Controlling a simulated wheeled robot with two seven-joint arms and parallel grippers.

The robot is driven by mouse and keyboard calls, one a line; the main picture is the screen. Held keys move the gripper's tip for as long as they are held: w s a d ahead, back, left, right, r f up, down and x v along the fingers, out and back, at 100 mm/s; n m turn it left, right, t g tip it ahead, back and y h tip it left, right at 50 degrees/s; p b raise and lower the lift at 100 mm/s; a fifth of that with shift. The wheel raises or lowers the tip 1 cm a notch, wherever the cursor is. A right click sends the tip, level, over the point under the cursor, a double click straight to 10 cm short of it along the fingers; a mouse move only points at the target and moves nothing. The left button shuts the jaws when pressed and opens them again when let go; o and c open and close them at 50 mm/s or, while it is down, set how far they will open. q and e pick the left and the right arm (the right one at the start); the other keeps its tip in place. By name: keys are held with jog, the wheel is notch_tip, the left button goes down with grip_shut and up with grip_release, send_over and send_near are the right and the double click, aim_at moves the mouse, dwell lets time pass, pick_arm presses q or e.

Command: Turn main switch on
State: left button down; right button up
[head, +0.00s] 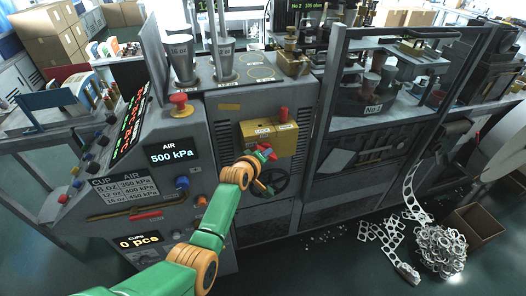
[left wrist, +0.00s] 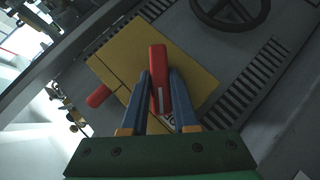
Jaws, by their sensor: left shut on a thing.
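A yellow switch box (head: 290,139) is mounted on the front of the grey machine. It also shows tilted in the left wrist view (left wrist: 200,85). A red lever (left wrist: 158,62) sticks out from its face. My left gripper (head: 264,158) is at the front of the box, its blue fingers (left wrist: 161,85) shut on the red lever, one on each side. A second red knob (head: 283,114) stands on top of the box and also shows at the box's edge in the left wrist view (left wrist: 98,96). The gripper partly hides the lever in the head view. My right gripper is not in view.
A dark handwheel (head: 272,183) sits just below the box. A red button (head: 180,103) and an air display reading 500 kPa (head: 172,156) are to the left. Cups (head: 182,60) stand on top of the machine. Scrap rings (head: 440,248) lie on the floor at right.

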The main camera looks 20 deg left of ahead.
pick_arm(q)
jog(key=m+g+y+b, duration=0.2)
jog(key=b, duration=0.4)
jog(key=d+m+g+y+b, duration=0.1)
jog(key=m+g+y+b, duration=0.1)
jog(key=b, duration=0.3)
jog(key=shift+w+f+g+y+b, duration=0.15)
jog(key=shift+g+y+b, duration=0.2)
jog(key=shift+g+y, duration=0.35)
jog(key=c, duration=0.7)
grip_release()
jog(key=shift+r, duration=0.2)
